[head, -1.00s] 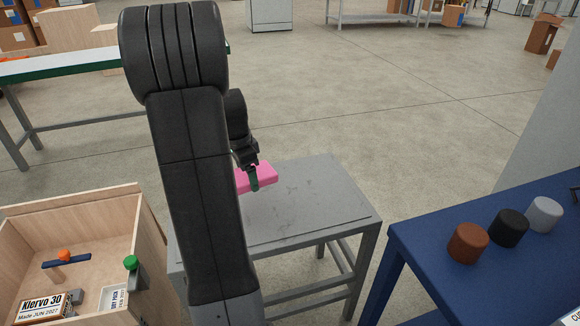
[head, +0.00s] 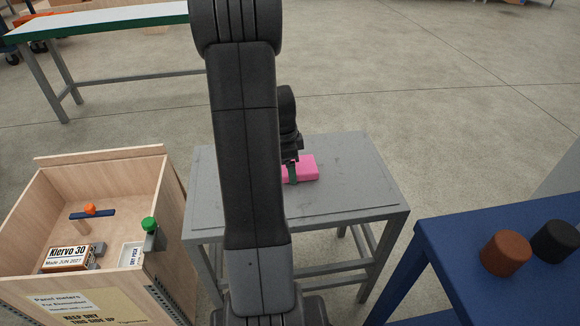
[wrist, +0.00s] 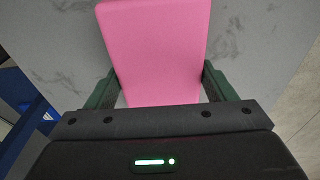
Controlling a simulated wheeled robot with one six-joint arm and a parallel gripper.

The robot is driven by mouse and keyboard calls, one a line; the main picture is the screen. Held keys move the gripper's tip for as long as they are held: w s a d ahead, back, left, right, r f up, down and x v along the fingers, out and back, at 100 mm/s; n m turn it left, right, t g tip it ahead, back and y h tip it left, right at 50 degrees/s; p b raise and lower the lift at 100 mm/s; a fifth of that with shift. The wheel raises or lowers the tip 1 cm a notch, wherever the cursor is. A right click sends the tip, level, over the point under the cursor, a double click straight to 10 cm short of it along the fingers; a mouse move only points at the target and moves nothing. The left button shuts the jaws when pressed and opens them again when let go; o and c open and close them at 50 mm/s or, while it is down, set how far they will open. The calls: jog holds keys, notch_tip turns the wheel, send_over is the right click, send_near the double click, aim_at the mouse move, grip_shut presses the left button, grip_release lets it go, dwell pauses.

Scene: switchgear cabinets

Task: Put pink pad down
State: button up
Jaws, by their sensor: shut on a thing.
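The pink pad (head: 305,168) is a flat pink block at the grey table (head: 353,202), over the middle of its top. My gripper (head: 292,174) is shut on the pad, with the arm partly hiding the pad's left side in the head view. In the wrist view the pad (wrist: 157,50) sits between the two green fingers (wrist: 160,88), with the grey tabletop behind it. I cannot tell whether the pad's underside touches the tabletop.
An open wooden crate (head: 165,215) with labelled boxes inside stands on the left. A blue table (head: 450,240) with brown and black round pieces (head: 506,253) is at the right. A green-edged bench (head: 120,22) stands behind. The visible grey tabletop around the pad is clear.

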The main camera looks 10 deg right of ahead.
jog(key=shift+f, duration=0.2)
jog(key=o, duration=1)
jog(key=shift+c, duration=0.2)
jog(key=shift+r, duration=0.1)
notch_tip(320, 180, up, 12)
jog(key=a+p, duration=0.1)
jog(key=p, duration=0.2)
jog(key=shift+a, duration=0.25)
jog(key=shift+r, duration=0.1)
